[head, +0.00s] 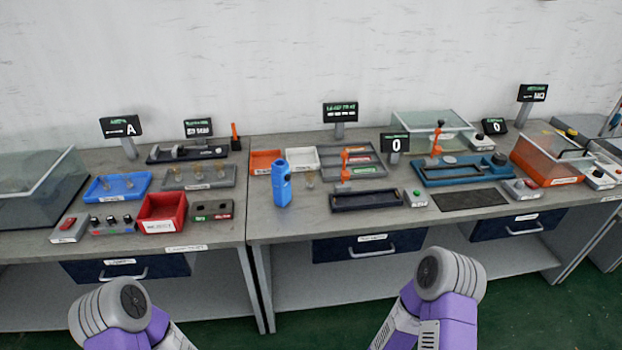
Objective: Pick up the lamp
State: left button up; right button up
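No thing is plainly marked as the lamp. A blue upright device (281,184) stands near the front of the bench, just right of the seam between the two tables. A small amber bulb-like piece (310,179) stands close to its right. Several similar small pieces stand in a grey tray (227,184) and in a blue tray (136,182) on the left table. I cannot tell which of these is the lamp. Only links of my two arms show at the bottom edge. Neither gripper shows, and nothing held is visible.
Bare bench shows in front of the blue device.

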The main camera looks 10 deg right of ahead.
aim_at(310, 174)
jog(key=z, duration=1.75)
jog(key=i, duration=1.2)
jog(key=u, duration=2.45)
